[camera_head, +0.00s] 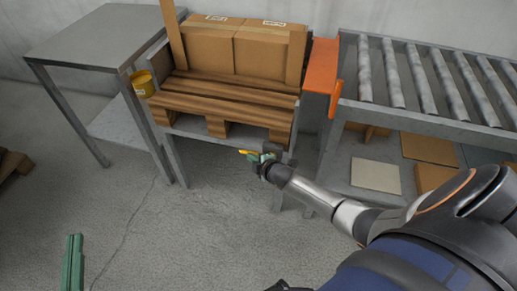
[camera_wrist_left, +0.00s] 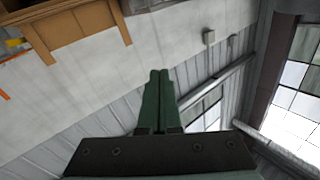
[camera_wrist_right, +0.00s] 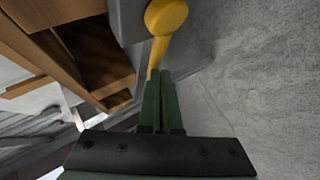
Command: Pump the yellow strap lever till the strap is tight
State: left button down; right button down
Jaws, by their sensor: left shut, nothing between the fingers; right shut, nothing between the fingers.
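The yellow lever (camera_head: 245,152) shows small at the front of the pallet stand in the head view. In the right wrist view the yellow lever (camera_wrist_right: 167,17) has a round knob, and its stem runs down to my fingertips. My right gripper (camera_head: 258,156) is shut and empty, with its fingertips at the stem; I cannot tell whether they touch it. The strap cannot be made out. My left gripper (camera_head: 74,237) is shut and empty, low at the left and far from the lever. In the left wrist view it points at the wall.
Cardboard boxes (camera_head: 236,47) sit on a wooden pallet (camera_head: 222,100) on a grey stand. A yellow cup (camera_head: 142,83) hangs at its left by a grey table (camera_head: 100,35). An orange plate (camera_head: 320,66) and roller conveyor (camera_head: 398,75) stand right. The floor in front is clear.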

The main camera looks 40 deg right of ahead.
pick_arm(q)
notch_tip(320, 180, down, 2)
jog(key=shift+f+g, duration=0.1)
jog(key=shift+g, duration=0.2)
jog(key=shift+r+p, duration=0.85)
jog(key=shift+r, duration=0.05)
